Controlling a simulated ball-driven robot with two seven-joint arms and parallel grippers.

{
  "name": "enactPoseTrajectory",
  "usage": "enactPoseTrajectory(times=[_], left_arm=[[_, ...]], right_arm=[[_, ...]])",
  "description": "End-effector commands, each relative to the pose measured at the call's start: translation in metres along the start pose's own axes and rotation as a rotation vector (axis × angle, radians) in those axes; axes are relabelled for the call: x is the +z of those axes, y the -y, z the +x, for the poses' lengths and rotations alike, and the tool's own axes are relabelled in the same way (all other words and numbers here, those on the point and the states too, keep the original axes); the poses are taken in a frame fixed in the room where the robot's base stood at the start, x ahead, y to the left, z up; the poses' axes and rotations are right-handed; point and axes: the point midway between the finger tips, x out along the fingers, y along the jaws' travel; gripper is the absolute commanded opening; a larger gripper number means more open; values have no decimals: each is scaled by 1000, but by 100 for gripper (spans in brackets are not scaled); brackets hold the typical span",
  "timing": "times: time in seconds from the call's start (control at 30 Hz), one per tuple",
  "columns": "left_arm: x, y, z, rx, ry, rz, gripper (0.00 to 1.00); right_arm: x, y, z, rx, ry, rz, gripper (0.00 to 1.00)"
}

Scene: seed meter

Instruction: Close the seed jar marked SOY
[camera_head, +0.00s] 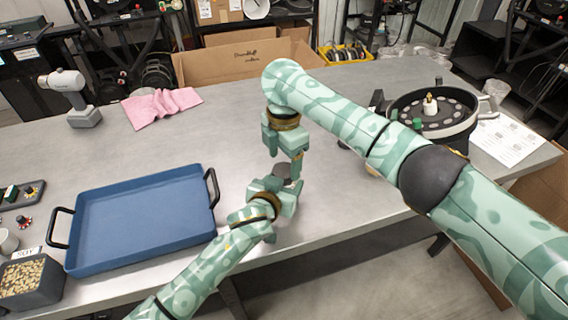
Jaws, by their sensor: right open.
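My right gripper (284,155) hangs with its fingers pointing down over the middle of the table, open. My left gripper (280,193) is just below it in the picture, near the front edge of the table. Whether the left fingers grip anything is hidden. A dark box of pale seeds (30,292) stands at the lower left, with a label that seems to read SOY.
A blue tray (72,262) with black handles lies on the left. A pink cloth (160,106) and a grey-white device (70,95) are behind it. A round seed meter (462,130) stands at the right, partly behind my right arm. The table's centre back is clear.

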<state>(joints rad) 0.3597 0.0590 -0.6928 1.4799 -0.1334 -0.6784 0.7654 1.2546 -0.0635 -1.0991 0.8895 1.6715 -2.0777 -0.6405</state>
Motion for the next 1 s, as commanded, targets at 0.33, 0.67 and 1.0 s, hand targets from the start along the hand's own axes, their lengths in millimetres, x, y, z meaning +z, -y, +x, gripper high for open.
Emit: enactPoseTrajectory(times=[0.33, 0.67, 1.0], left_arm=[[0, 0, 0, -1, 1, 0, 0], [0, 0, 0, -1, 1, 0, 0], [0, 0, 0, -1, 1, 0, 0]], right_arm=[[0, 0, -21, -1, 0, 0, 71], [0, -1, -38, 2, 0, -218, 67], [0, 0, -56, 0, -1, -505, 67]])
